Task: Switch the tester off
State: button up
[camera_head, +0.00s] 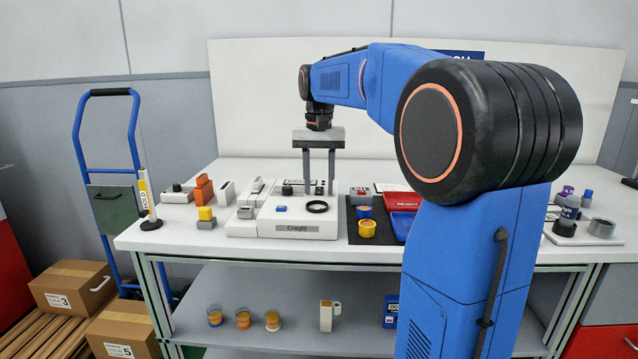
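A white unit with a plate reading "Craghi" (297,228) sits on the bench, and is probably the tester. On it are a black ring (317,207), a small blue part (281,208), a small display strip (299,182) and a black knob (287,190). My gripper (319,190) points straight down over the back right part of this unit. Its two fingers are apart, with nothing clearly held between them. A small dark part shows near the fingertips; I cannot tell whether they touch it. No switch position can be read.
To the left stand a yellow-and-grey block (206,214), an orange part (204,189) and a HOLD post (147,198). My arm hides the bench's right middle.

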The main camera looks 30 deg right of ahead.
jog(key=shift+c, duration=0.7)
grip_shut()
jog(key=shift+w+d+r+g+y, duration=0.1)
jog(key=shift+w+d+g+y, duration=0.1)
jog(key=shift+g+y, duration=0.3)
jog(key=shift+w+d+r+g+y, duration=0.1)
jog(key=shift+w+g+y, duration=0.15)
jog(key=shift+g, duration=0.45)
jog(key=shift+o, duration=0.7)
grip_release()
